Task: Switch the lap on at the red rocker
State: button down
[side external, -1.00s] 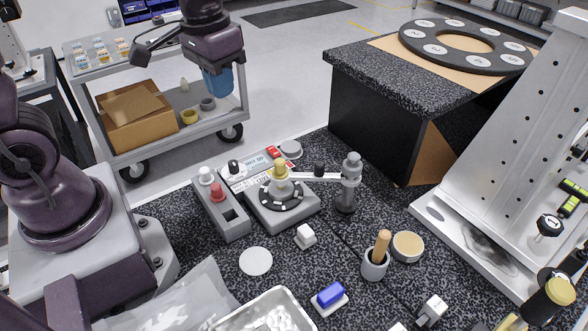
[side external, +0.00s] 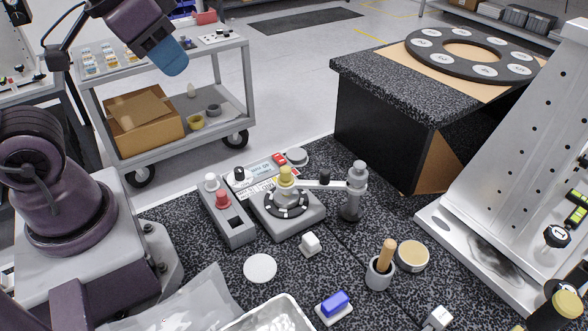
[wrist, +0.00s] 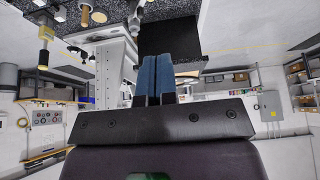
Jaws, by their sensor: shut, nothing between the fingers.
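The lap (side external: 288,213) is a small grey machine on the dark speckled bench, with a round black-and-white disc on top and a yellow knob above it. Its control panel (side external: 250,178) is at its back edge, with a black knob and a small red part (side external: 279,158) that looks like the red rocker; its on or off position is too small to tell. My gripper (side external: 172,60) is high above the cart at upper left, well apart from the lap, tilted, with blue fingers. In the wrist view its fingers (wrist: 156,75) are shut together and empty. The lap is not recognisable there.
A grey block (side external: 229,220) with a red and a white knob stands left of the lap. A metal post (side external: 354,190) with an arm stands right.

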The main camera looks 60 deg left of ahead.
jog(key=w+a+f+g, duration=0.2)
jog(key=w+f+g, duration=0.1)
jog(key=w+f, duration=0.1)
jog(key=m+g, duration=0.2)
jog(key=m, duration=1.5)
send_over(276, 156)
notch_tip(276, 156, down, 13)
jog(key=shift+r+m, duration=0.2)
jog(key=shift+m, duration=0.4)
notch_tip(276, 156, down, 14)
